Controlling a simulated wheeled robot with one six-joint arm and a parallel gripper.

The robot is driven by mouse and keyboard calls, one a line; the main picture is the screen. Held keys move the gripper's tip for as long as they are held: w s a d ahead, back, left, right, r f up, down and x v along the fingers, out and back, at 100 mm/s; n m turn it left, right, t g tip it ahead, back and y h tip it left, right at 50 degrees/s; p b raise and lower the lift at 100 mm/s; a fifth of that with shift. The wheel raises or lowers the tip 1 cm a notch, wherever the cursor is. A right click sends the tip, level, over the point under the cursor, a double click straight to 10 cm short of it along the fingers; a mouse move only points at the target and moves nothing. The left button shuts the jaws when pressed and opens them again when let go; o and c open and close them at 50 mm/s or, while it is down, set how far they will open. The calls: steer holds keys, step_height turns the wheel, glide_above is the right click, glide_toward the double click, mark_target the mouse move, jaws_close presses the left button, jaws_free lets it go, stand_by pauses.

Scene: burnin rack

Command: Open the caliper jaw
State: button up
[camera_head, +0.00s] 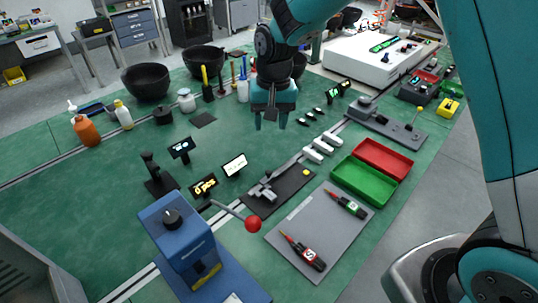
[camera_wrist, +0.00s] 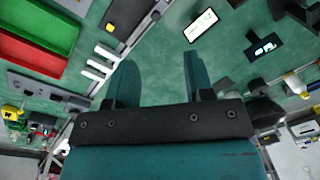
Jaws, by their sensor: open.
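What looks like the caliper (camera_head: 266,190) is a grey metal tool on a dark base plate (camera_head: 285,196) in the middle of the bench, with a yellow spot at its right end. Whether its jaw is open is too small to tell. Part of the dark plate shows at the top of the wrist view (camera_wrist: 122,16). My gripper (camera_head: 271,122) is open and empty. It points down above the bench, beyond the caliper and apart from it. Its two fingers also show in the wrist view (camera_wrist: 158,78), with nothing between them.
A blue press (camera_head: 180,245) with a red-knobbed lever stands at the front. Red (camera_head: 384,158) and green (camera_head: 362,180) trays and a grey mat (camera_head: 325,220) with two screwdriver-like tools lie to the right. Small displays (camera_head: 203,186) stand left of the caliper. Bottles and bowls stand farther back.

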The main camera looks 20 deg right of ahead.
mark_target(269, 171)
steer(key=shift+m+h, duration=0.4)
steer(key=shift+m, duration=0.4)
steer(key=w+f+p, duration=0.1)
steer(key=f+p, duration=0.1)
steer(key=f, duration=0.4)
steer(key=w+f+p, duration=0.1)
steer(key=f+p, duration=0.1)
steer(key=f, duration=0.5)
steer(key=w+f+p, duration=0.1)
steer(key=f, duration=0.6)
steer(key=shift+w+d+p, duration=0.25)
steer(key=shift+d+p, duration=0.1)
steer(key=shift+p, duration=0.05)
